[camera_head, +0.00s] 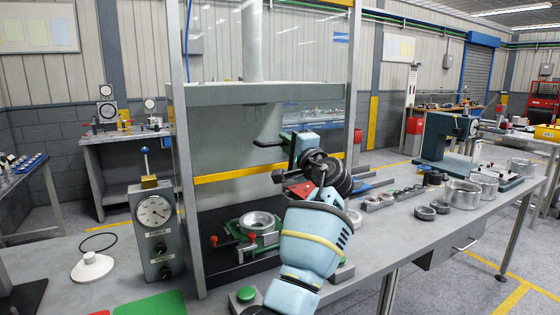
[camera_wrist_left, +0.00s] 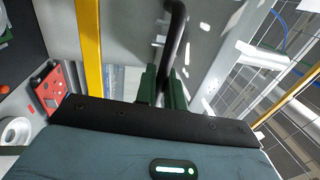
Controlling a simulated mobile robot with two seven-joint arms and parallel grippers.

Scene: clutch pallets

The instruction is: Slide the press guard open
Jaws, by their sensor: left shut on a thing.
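The press guard (camera_head: 235,174) shows as a yellow bar across the front of the press frame, with what looks like a clear panel above it. In the left wrist view the yellow bar (camera_wrist_left: 92,50) runs up at the left. My left gripper (camera_head: 268,141) is at the guard's front, a little above the yellow bar. In the wrist view its green fingers (camera_wrist_left: 163,88) are shut on a dark curved handle (camera_wrist_left: 176,30). The handle is mostly hidden by the gripper in the head view. My right gripper is not in view.
Below the yellow bar, a fixture with a metal ring (camera_head: 257,222) sits on the press bed. A gauge box (camera_head: 155,222) stands left of the press frame post (camera_head: 184,150). Several metal rings and a teal machine (camera_head: 445,143) stand on the bench to the right.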

